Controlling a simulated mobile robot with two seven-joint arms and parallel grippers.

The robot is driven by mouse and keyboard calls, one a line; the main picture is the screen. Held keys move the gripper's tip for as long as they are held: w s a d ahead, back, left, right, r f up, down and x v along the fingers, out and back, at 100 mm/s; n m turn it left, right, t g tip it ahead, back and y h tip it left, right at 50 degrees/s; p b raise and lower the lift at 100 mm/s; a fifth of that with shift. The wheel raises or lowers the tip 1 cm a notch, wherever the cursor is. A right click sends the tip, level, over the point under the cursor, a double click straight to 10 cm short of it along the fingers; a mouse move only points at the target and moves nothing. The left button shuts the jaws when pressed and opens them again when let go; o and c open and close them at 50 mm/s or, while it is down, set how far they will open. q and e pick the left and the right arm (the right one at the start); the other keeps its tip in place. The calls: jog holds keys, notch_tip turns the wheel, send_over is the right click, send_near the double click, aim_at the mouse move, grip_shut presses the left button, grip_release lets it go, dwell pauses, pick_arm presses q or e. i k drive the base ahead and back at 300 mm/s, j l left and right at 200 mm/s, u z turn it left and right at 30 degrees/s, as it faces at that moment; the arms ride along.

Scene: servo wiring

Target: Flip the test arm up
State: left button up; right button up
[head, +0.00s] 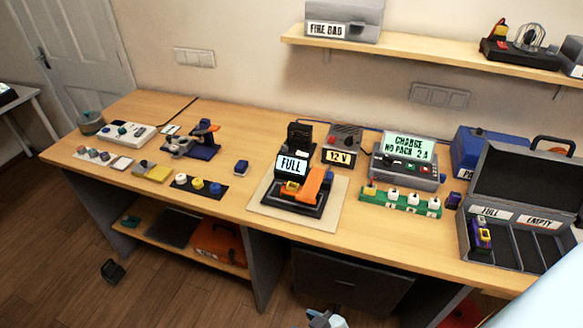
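The battery tester, a black unit with a screen reading FULL (291,165), stands on a pale board (258,211) in the middle of the bench. An orange arm (312,184), which looks like the test arm, lies low over its right side. A small yellow and dark piece (290,188) shows beside the arm. One gripper (318,318), apparently my right, shows only partly at the bottom edge, well below and apart from the tester. Its fingers are too cut off to tell open from shut. I cannot make out my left gripper.
A 12 V box (340,146), a charger (408,155) and a green rack (400,199) stand right of the tester. An open case (510,221) is farther right. A blue holder with an orange lever (193,143) is left. Bare bench lies before the tester.

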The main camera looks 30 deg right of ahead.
aim_at(311, 188)
jog(key=k+j+z, duration=0.1)
jog(key=z, duration=1.45)
